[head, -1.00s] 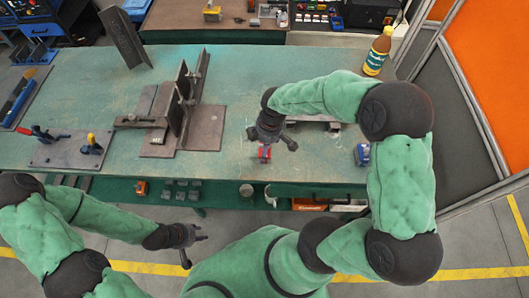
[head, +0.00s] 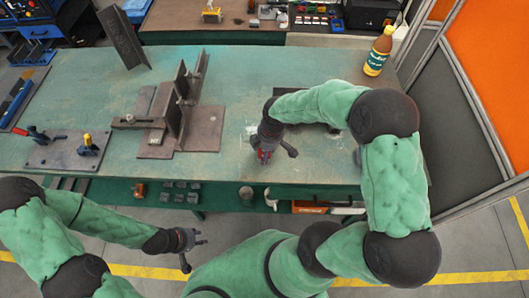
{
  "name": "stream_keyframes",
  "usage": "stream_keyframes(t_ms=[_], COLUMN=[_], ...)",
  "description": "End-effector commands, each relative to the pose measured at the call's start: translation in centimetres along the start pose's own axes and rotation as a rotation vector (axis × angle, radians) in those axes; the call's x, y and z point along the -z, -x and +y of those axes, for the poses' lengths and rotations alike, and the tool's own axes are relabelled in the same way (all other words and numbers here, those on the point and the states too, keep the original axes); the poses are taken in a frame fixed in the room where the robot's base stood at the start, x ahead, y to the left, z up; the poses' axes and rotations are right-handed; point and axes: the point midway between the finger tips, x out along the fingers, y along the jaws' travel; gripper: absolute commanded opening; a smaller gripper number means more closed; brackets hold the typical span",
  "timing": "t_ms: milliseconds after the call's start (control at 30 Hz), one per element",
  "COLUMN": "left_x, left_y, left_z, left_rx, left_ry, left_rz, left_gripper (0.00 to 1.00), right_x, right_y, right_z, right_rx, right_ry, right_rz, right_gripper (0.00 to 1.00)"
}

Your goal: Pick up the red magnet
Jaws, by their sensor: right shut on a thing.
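The red magnet (head: 264,156) is a small red piece near the front edge of the green worktable (head: 235,90), right of the welded metal fixture. My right gripper (head: 268,153) points down at it and is shut on it; the fingers and wrist hide much of it. I cannot tell whether it is clear of the table top. My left gripper (head: 196,251) is empty, with its fingers spread apart, in front of the table's front edge.
A rusty steel fixture with upright plates (head: 187,100) stands left of my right gripper. A clamp board (head: 65,150) lies at front left. My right arm hides part of the right table.

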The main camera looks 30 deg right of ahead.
Motion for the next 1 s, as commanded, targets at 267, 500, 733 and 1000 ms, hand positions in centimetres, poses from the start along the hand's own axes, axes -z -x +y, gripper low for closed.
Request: stream_keyframes(t_ms=[267, 500, 733, 1000], left_x=[0.0, 0.0, -0.1, -0.2], left_y=[0.0, 0.8, 2.2, 4.1], left_z=[0.0, 0.3, 0.8, 1.5], left_rx=[0.000, 0.000, 0.000, 0.000], left_ry=[0.000, 0.000, 0.000, 0.000], left_rz=[0.000, 0.000, 0.000, 0.000], left_gripper=[0.35, 0.35, 0.35, 0.35], right_x=[0.1, 0.3, 0.5, 0.1], right_y=[0.1, 1.8, 5.1, 10.1], right_z=[0.2, 0.2, -1.0, -5.0], right_rx=[-0.006, -0.006, -0.008, -0.009], right_ry=[0.000, 0.000, 0.001, 0.001], right_rz=[0.002, 0.003, 0.004, 0.004], right_gripper=[0.00, 0.00, 0.00, 0.00])
